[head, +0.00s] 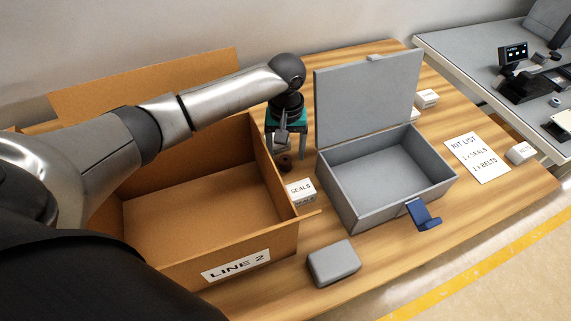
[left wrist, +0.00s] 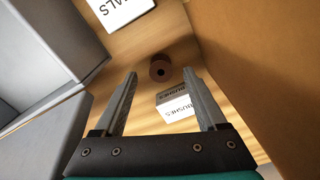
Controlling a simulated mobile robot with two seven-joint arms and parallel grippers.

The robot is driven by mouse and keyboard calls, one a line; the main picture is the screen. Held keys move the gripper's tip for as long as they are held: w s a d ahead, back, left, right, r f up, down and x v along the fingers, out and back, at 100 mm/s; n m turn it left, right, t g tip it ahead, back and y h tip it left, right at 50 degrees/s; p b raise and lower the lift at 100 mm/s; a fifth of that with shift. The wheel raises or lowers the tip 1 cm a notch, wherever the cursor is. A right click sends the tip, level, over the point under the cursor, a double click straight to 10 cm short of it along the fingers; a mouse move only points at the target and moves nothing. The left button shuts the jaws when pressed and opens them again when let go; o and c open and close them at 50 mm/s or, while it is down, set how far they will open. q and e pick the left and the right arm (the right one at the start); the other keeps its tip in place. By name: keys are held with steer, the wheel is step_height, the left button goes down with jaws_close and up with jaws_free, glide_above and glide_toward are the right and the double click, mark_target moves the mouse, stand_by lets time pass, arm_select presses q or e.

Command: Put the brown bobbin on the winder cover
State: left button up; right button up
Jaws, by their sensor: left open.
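The brown bobbin (head: 285,161) stands on the wooden table, in the gap between the cardboard box and the grey case. In the left wrist view the bobbin (left wrist: 160,71) shows its round top with a dark centre hole, just beyond the fingertips. My left gripper (head: 288,150) points down over this gap; in the left wrist view its fingers (left wrist: 168,80) are apart, with nothing between the tips. The bobbin is not held. I cannot pick out the winder cover with certainty. My right gripper is out of view.
The cardboard LINE 2 box (head: 283,243) and open grey case (head: 338,201) flank the gap. A SEALS carton (head: 300,191) and a BUSHES carton (left wrist: 177,106) stand close to the bobbin. A grey block (head: 333,263) lies in front. A grey bench (head: 455,47) with black equipment (head: 525,87) is at right.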

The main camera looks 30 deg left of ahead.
mark_target(285, 159)
arm_select(q)
step_height(285, 159, down, 3)
steer(key=shift+a+f+b, duration=0.1)
steer(key=shift+b, duration=0.2)
steer(key=shift+c, duration=0.3)
jaws_close()
